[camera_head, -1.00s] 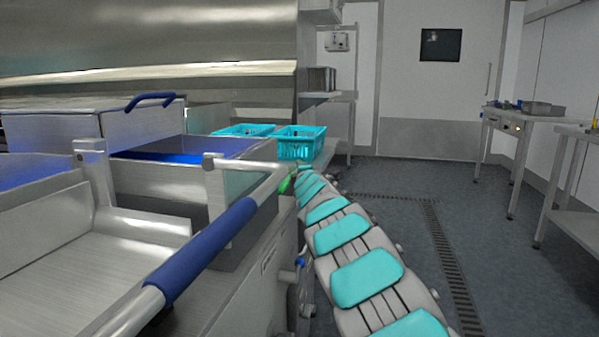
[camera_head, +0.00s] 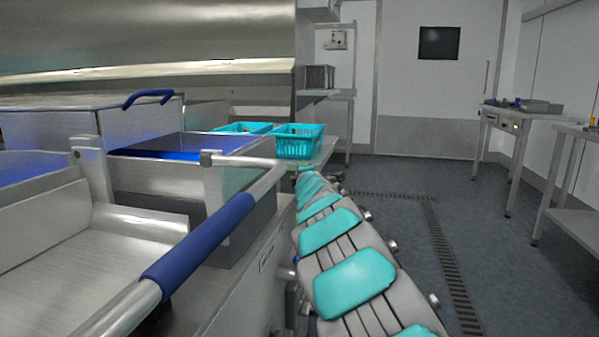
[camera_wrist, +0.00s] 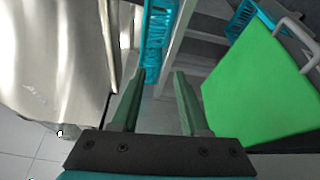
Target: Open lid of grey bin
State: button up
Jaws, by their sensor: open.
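In the wrist view, a bright green lid or panel (camera_wrist: 255,85) with a grey bar handle (camera_wrist: 298,40) sits at the right on a dark body. I cannot tell if it belongs to the grey bin. My gripper (camera_wrist: 160,74) is open and empty, its two green fingers pointing up the picture, left of the green panel and apart from it. In the head view, a grey metal box (camera_head: 50,122) with a blue handle (camera_head: 148,97) stands at the left, its top closed. No thing in view is clearly the grey bin. The gripper is hidden in the head view.
Teal baskets (camera_head: 298,141) stand at the end of the metal line. A rail with a blue sleeve (camera_head: 200,243) crosses the near left. In the wrist view, a shiny metal panel (camera_wrist: 55,55) is left of my fingers. Floor (camera_head: 400,200) is open on the right.

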jog(key=shift+s+d+r, duration=0.1)
jog(key=shift+s+d, duration=0.05)
jog(key=shift+s, duration=1.1)
jog(key=shift+s+d, duration=0.1)
jog(key=shift+s, duration=1.1)
